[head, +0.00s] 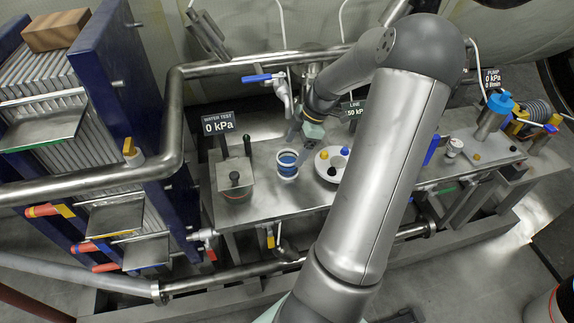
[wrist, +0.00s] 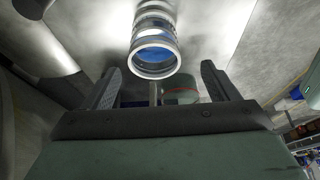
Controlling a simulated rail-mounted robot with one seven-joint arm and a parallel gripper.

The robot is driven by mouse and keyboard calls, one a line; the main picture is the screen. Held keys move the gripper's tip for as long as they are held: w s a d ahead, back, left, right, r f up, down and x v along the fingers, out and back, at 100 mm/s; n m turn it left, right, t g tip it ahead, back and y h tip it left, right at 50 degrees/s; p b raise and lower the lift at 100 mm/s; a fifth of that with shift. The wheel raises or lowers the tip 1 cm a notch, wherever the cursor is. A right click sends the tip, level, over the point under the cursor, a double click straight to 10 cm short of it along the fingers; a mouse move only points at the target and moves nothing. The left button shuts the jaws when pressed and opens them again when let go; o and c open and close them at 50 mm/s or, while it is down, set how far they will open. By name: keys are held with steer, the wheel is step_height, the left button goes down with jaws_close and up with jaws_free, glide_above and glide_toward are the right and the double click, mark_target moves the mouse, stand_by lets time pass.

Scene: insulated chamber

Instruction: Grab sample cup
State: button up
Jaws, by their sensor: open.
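The sample cup (head: 287,168) is a small clear cup with a pale rim and blue inside. It stands on the steel bench under the tap with the blue lever. My gripper (head: 297,147) is beside it, just to its upper right in the head view. In the wrist view the cup (wrist: 153,63) shows its round rim and blue inside, roughly between and just beyond the two fingertips of my gripper (wrist: 161,70). The fingers are apart and hold nothing. Whether either finger touches the cup cannot be told.
A white round dish (head: 331,178) with coloured knobs is close right of the cup. A steel box with black handles (head: 235,181) stands to its left. The blue-levered tap (head: 281,92) and a horizontal pipe (head: 225,67) are behind. The bench front by the cup is clear.

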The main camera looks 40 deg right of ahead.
mark_target(286, 161)
steer(key=x, duration=0.3)
steer(key=shift+a+f, duration=0.1)
steer(key=shift+w+d+p+x, duration=0.1)
steer(key=shift+p+x, duration=0.1)
steer(key=shift+x, duration=0.7)
steer(key=shift+w+d+p+x, duration=0.15)
steer(key=shift+p+x, duration=0.1)
steer(key=shift+x, duration=0.65)
steer(key=shift+w+d+p+x, duration=0.1)
steer(key=shift+p+x, duration=0.1)
steer(key=shift+x, duration=0.7)
steer(key=c, duration=1.2)
steer(key=shift+r+b, duration=0.35)
steer(key=shift+r, duration=0.55)
steer(key=shift+s+a+r+b, duration=0.2)
steer(key=shift+s+a+r, duration=0.45)
steer(key=shift+s+r, duration=1.4)
steer(key=shift+s+a+r+b, duration=0.25)
steer(key=shift+s+a+r, duration=0.4)
steer(key=shift+s+r, duration=1.4)
steer(key=shift+s+a+r+b, duration=0.2)
steer(key=shift+s+a+r, duration=0.45)
steer(key=shift+s+r, duration=1.35)
